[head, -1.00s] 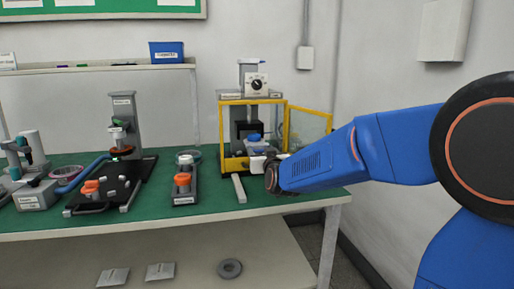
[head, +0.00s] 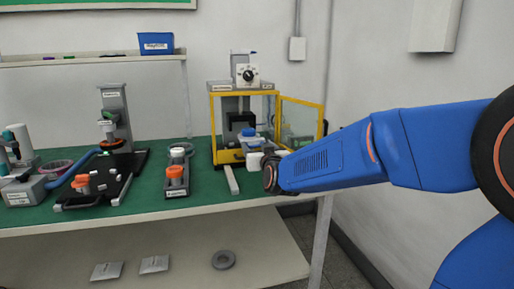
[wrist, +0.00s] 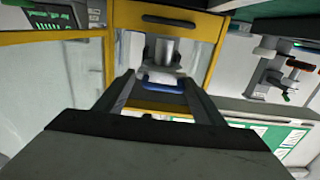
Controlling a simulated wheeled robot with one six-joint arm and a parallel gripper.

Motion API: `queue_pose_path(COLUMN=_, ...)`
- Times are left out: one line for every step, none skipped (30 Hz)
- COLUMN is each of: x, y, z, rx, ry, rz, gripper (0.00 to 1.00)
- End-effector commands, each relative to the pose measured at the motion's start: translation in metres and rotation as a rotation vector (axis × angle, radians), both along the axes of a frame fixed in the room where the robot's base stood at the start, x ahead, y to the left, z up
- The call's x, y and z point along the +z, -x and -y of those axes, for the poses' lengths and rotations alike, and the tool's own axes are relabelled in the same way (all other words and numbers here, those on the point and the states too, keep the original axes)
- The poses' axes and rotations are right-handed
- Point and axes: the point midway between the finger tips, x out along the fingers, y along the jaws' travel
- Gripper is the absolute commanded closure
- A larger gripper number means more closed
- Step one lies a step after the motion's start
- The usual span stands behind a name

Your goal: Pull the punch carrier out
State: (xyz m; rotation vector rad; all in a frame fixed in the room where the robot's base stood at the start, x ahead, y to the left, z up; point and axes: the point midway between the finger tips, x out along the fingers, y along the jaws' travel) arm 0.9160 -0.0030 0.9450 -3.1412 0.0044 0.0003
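The press with a yellow-framed guard (head: 213,130) stands at the right end of the green bench. Its guard door (head: 302,122) is swung open to the right. A blue-topped part (head: 249,133), apparently the punch carrier, sits low in the guard opening. My gripper (wrist: 160,80) is at the front of that opening. In the wrist view its two fingers stand apart, with a blue bar (wrist: 163,84) and a grey cylinder (wrist: 163,52) in line between them. I see no clear contact with the bar. In the head view my wrist hides part of the press front.
A pale bar (head: 231,180) lies on the bench (head: 205,190) left of my wrist. A stand with an orange-topped part (head: 176,176) and a black fixture (head: 128,160) are further left. The open door is close behind my arm. A shelf (head: 90,60) runs along the wall.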

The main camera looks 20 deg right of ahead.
Motion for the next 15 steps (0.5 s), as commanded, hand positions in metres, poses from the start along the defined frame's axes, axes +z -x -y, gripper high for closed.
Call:
queue_pose_path(x=-0.0001, y=0.0, z=-0.0001, rx=0.0, ry=0.0, rz=0.0, gripper=0.39)
queue_pose_path(x=-0.0001, y=-0.0001, z=-0.0002, rx=0.0, ry=0.0, rz=0.0, gripper=0.39)
queue_pose_path(x=0.0, y=-0.0001, z=-0.0004, rx=0.001, ry=0.0, rz=0.0, gripper=0.39)
queue_pose_path(x=0.0, y=-0.0001, z=-0.0005, rx=0.001, ry=0.0, rz=0.0, gripper=0.39)
queue_pose_path(x=0.0, y=-0.0001, z=-0.0006, rx=0.001, ry=0.0, rz=0.0, gripper=0.39)
queue_pose_path(x=0.0, y=-0.0001, z=-0.0007, rx=0.001, ry=0.0, rz=0.0, gripper=0.39)
queue_pose_path(x=0.0, y=-0.0001, z=-0.0008, rx=0.001, ry=0.0, rz=0.0, gripper=0.39)
queue_pose_path(x=0.0, y=-0.0001, z=-0.0009, rx=0.002, ry=0.0, rz=0.0, gripper=0.39)
queue_pose_path(x=0.0001, y=-0.0001, z=-0.001, rx=0.002, ry=0.0, rz=0.0, gripper=0.39)
queue_pose_path(x=0.0001, y=-0.0001, z=-0.001, rx=0.002, ry=0.0, rz=0.0, gripper=0.39)
queue_pose_path(x=0.0001, y=-0.0001, z=-0.0011, rx=0.002, ry=0.0, rz=0.0, gripper=0.39)
queue_pose_path(x=0.0002, y=0.0002, z=-0.0012, rx=0.002, ry=0.0, rz=0.0, gripper=0.39)
queue_pose_path(x=0.0002, y=0.0008, z=-0.0012, rx=0.002, ry=0.0, rz=0.0, gripper=0.39)
queue_pose_path(x=0.0004, y=0.0018, z=-0.0013, rx=0.002, ry=0.0, rz=0.0, gripper=0.39)
queue_pose_path(x=0.0006, y=0.0037, z=-0.0013, rx=0.003, ry=0.0, rz=0.001, gripper=0.39)
